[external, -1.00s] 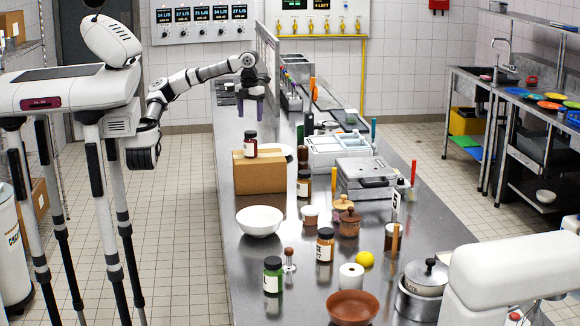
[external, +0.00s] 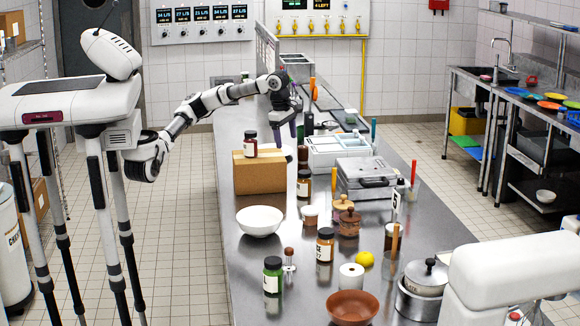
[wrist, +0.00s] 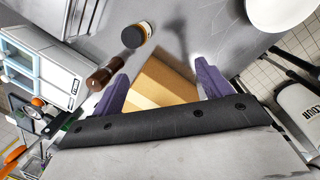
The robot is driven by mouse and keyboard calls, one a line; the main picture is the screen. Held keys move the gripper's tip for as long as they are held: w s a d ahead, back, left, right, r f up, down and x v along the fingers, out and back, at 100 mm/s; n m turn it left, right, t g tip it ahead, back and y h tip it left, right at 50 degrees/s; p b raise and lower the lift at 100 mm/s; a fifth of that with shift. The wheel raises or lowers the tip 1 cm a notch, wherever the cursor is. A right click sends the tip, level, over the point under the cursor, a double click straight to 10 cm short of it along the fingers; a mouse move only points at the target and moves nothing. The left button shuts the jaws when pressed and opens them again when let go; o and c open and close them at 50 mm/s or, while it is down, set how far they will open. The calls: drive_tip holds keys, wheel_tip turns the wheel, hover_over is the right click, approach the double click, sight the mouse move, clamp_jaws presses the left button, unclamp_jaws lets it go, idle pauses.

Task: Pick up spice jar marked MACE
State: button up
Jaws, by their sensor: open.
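Several spice jars stand on the counter, and their labels are too small to read surely, so I cannot tell which is MACE. A dark red jar (external: 250,144) stands on a cardboard box (external: 258,176). An amber jar (external: 304,184) stands right of the box; an orange jar (external: 325,244) and a green jar (external: 273,275) stand nearer the camera. My gripper (external: 288,119) is open and empty, above the counter behind the box and to its right. In the wrist view the box (wrist: 160,85) shows between my fingers, with a dark-capped jar (wrist: 137,35) beyond; the dark red jar is not visible there.
A white bowl (external: 260,221) stands in front of the box. White bins (external: 338,146) and a grey press (external: 368,178) line the right side. A brown wooden-looking object (wrist: 105,75) is near my left finger in the wrist view. The counter's left strip is mostly clear.

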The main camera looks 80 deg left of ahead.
drive_tip(key=w+d+f+m+b, duration=0.1)
drive_tip(key=w+d+f+m, duration=0.1)
drive_tip(key=d+m, duration=0.35)
drive_tip(key=w+d+f+m+b, duration=0.1)
drive_tip(key=w+d+m, duration=0.1)
drive_tip(key=d+m, duration=0.4)
drive_tip(key=m+t+h+b, duration=0.2)
drive_tip(key=m+b, duration=0.3)
drive_tip(key=m, duration=1.7)
approach(321, 230)
drive_tip(key=f, duration=0.2)
drive_tip(key=shift+n, duration=0.25)
drive_tip(key=x, duration=0.2)
drive_tip(key=p+x, duration=0.1)
drive_tip(key=x, duration=0.4)
drive_tip(key=shift+w+d+f, duration=0.15)
drive_tip(key=shift+w+f, duration=0.1)
drive_tip(key=shift+w, duration=0.15)
drive_tip(key=shift+p+x, duration=1.25)
drive_tip(key=shift+x, duration=1.35)
drive_tip(key=shift+d, duration=0.1)
drive_tip(key=c, duration=1.1)
drive_tip(key=shift+r, duration=0.1)
drive_tip(key=shift+c, duration=0.6)
drive_tip(key=shift+r, duration=0.1)
